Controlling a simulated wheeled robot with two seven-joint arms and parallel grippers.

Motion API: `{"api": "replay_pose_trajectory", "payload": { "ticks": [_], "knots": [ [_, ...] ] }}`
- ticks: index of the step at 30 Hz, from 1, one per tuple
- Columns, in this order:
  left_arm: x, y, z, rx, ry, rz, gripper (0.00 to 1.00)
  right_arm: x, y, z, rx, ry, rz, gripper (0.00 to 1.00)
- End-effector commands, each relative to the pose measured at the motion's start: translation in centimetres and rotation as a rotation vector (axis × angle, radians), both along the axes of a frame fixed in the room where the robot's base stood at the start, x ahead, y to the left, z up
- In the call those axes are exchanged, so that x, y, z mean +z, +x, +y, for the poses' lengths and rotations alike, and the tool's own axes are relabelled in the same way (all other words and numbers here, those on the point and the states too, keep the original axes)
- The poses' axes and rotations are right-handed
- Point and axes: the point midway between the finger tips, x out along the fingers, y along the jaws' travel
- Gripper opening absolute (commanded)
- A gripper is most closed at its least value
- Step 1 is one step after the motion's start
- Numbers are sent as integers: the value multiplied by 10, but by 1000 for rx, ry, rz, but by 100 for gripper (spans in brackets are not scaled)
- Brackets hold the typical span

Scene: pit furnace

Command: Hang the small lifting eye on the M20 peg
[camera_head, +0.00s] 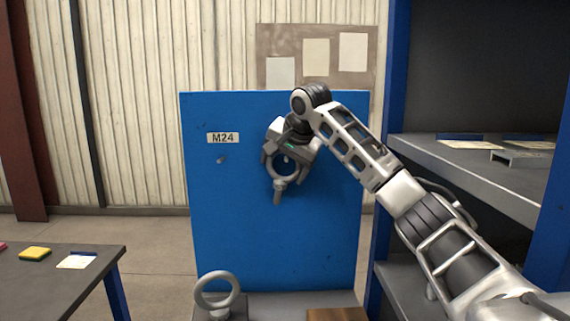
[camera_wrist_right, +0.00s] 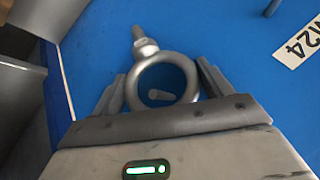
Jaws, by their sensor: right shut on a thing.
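The small lifting eye (camera_head: 281,180), a grey metal ring with a threaded shank, is held in my right gripper (camera_head: 283,167) in front of the blue board (camera_head: 250,240). The shank points down in the head view. In the right wrist view the ring (camera_wrist_right: 132,88) sits between the two fingers of my right gripper (camera_wrist_right: 163,88). A short peg (camera_wrist_right: 159,95) shows through the ring's opening there; I cannot tell whether the ring is around it or in front of it. No M20 label shows. My left gripper is out of view.
The M24 label (camera_head: 223,138) and its peg (camera_head: 221,159) are left of my gripper. A larger lifting eye (camera_head: 206,300) stands upright below, at the board's foot. A grey shelf (camera_head: 470,175) is at right, a dark table (camera_head: 50,290) at left.

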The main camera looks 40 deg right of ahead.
Motion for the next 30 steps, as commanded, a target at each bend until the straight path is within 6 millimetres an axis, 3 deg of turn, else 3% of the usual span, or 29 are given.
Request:
{"api": "replay_pose_trajectory", "payload": {
  "ticks": [9,10,12,26,30],
  "knots": [
    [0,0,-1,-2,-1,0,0,-5,1,-4,-14,-4,6,45],
    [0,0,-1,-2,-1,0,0,-5,1,-4,-14,-4,6,81],
    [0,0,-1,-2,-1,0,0,-5,1,-4,-14,-4,6,100],
    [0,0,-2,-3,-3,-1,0,-5,1,-3,-14,-1,5,100],
    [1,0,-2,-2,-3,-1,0,4,0,0,-11,-1,0,100]
  ]
}}
